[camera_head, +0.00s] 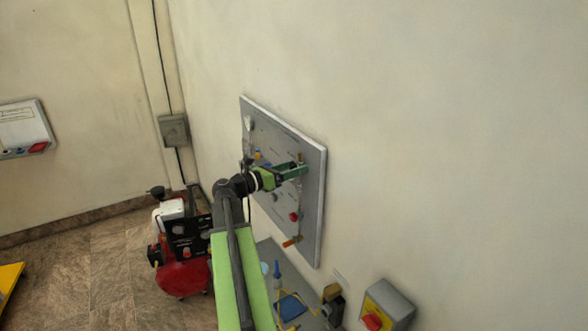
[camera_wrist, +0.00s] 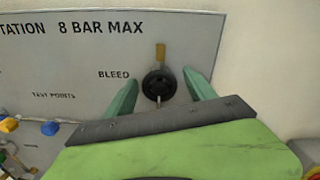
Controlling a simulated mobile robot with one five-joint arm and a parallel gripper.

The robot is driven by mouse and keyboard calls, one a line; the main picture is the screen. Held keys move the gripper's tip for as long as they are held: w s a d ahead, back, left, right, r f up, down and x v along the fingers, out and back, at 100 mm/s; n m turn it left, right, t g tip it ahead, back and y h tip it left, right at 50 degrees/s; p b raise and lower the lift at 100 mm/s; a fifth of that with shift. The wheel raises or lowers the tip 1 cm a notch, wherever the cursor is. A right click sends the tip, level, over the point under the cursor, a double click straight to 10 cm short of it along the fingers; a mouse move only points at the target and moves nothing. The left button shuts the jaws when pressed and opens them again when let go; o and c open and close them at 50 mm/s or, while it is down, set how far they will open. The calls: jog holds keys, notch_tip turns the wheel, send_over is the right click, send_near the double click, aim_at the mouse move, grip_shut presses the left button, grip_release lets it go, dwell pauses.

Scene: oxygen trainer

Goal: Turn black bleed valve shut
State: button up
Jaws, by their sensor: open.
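The black bleed valve (camera_wrist: 159,86) shows in the wrist view as a round black knob on the grey panel, right of the printed word BLEED. A brass-coloured piece (camera_wrist: 160,52) stands just above it. My gripper (camera_wrist: 161,88) is open, with one green finger on each side of the knob. I cannot tell whether the fingers touch it. In the head view my gripper (camera_head: 301,169) reaches the upper right part of the wall panel (camera_head: 313,205), and the knob is hidden there.
Blue (camera_wrist: 49,128) and yellow (camera_wrist: 9,125) fittings sit lower left on the panel. A red knob (camera_head: 294,216) and an orange handle (camera_head: 292,241) are below my gripper. A red compressor (camera_head: 183,275) stands on the floor at left. A yellow-and-red switch box (camera_head: 385,305) is at lower right.

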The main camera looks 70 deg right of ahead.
jog(key=shift+s+d, duration=0.15)
jog(key=shift+d, duration=0.1)
jog(key=c, duration=1.2)
jog(key=shift+a, duration=0.25)
jog(key=shift+c, duration=0.8)
jog(key=shift+d, duration=0.2)
